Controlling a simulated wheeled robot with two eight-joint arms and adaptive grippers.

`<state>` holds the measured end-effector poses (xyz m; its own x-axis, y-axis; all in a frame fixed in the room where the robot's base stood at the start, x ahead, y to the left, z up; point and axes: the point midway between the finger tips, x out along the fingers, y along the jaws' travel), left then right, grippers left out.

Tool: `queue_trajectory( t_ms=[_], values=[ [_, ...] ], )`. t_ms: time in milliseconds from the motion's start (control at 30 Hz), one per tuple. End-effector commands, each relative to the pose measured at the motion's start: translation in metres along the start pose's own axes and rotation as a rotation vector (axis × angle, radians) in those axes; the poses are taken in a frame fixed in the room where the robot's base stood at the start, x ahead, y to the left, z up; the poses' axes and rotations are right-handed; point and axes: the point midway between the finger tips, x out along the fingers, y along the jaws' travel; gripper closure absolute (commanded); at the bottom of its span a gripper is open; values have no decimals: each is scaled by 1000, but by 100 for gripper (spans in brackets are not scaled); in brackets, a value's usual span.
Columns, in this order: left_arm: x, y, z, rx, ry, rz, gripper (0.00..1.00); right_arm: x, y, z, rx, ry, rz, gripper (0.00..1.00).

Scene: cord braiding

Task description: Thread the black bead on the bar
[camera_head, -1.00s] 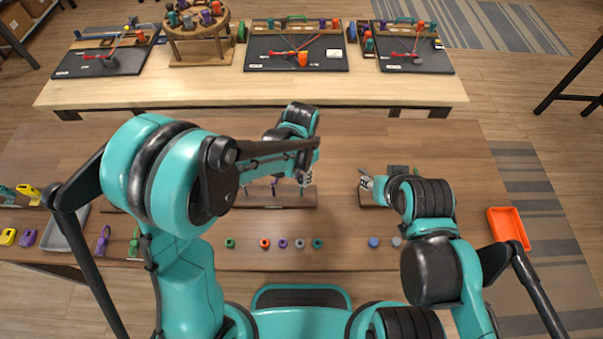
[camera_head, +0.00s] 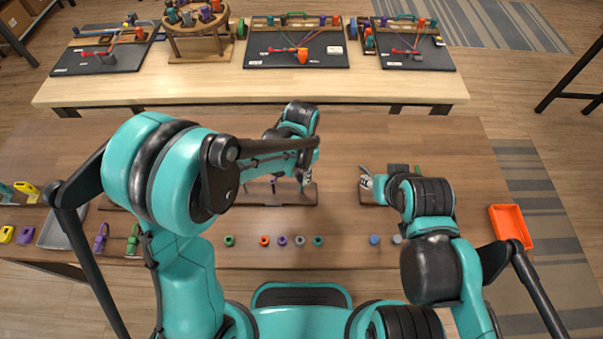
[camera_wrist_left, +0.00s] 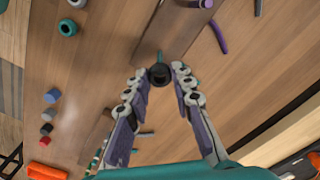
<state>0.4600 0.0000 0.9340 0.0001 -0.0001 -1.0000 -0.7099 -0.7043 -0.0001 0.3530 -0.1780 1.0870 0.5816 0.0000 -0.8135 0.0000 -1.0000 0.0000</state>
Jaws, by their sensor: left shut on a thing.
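The black bead (camera_wrist_left: 158,74) sits between the fingertips of my left gripper (camera_wrist_left: 160,82), which is shut on it. In the head view my left gripper (camera_head: 305,183) is small and hangs over the right part of a dark wooden board (camera_head: 250,196); the bead cannot be made out there. A short teal piece (camera_wrist_left: 159,56) shows just beyond the bead in the wrist view; I cannot tell whether they touch. Which piece is the bar is unclear. My right gripper (camera_head: 366,178) is above a second small board at the right, its jaws too small to judge.
Loose beads lie along the table's front, among them an orange one (camera_head: 264,241), a teal one (camera_head: 317,241) and a blue one (camera_head: 374,240). An orange tray (camera_head: 511,228) is at the right. A purple strand (camera_wrist_left: 218,37) lies by the board in the wrist view.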

Motion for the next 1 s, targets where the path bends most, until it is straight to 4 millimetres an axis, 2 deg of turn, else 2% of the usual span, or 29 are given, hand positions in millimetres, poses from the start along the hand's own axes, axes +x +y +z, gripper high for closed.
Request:
queue_trajectory(
  t_ms=[1000],
  values=[
    [16, 0, 0, 0, 0, 0, 100, 12, 0, 8, 0, 0, 0, 60]
  ],
)
